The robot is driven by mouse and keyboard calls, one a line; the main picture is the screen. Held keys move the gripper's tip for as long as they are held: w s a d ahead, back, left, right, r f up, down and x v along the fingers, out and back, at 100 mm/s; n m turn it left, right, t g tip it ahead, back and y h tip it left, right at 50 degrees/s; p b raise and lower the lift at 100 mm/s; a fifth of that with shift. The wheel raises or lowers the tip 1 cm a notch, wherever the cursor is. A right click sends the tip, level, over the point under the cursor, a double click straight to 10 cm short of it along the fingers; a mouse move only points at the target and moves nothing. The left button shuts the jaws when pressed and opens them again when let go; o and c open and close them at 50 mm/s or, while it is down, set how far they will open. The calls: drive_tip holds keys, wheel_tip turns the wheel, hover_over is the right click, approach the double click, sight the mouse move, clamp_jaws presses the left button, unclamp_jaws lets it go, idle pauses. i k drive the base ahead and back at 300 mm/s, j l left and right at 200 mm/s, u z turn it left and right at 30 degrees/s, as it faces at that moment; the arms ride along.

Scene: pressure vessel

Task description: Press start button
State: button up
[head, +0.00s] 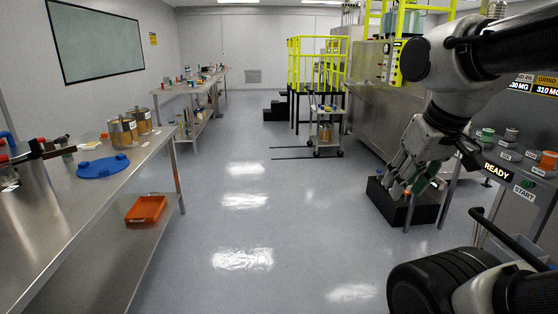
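The start button (527,183) is a small green button on the grey machine panel at the right. My gripper (402,184) hangs at the end of my arm, left of the panel and apart from the button in the picture. Its fingers point downward in front of a black box. Whether they are open or shut does not show clearly.
More knobs and an orange button (547,160) are on the same panel. A black box (374,200) stands on the floor behind my gripper. A steel bench (60,210) runs along the left. A cart (326,130) stands further back. The middle floor is clear.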

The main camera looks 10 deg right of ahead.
sight(525, 184)
drive_tip(key=i+z, duration=0.3)
drive_tip(key=i+j+z, duration=0.1)
drive_tip(key=i+z, duration=0.2)
drive_tip(key=i, duration=0.25)
drive_tip(key=i+j+z, duration=0.25)
drive_tip(key=i, duration=0.15)
drive_tip(key=i+j+z, duration=0.15)
drive_tip(key=i+z, duration=0.15)
drive_tip(key=i+j+z, duration=0.25)
drive_tip(key=i+z, duration=0.15)
drive_tip(key=i+j+z, duration=0.75)
drive_tip(key=k, duration=0.1)
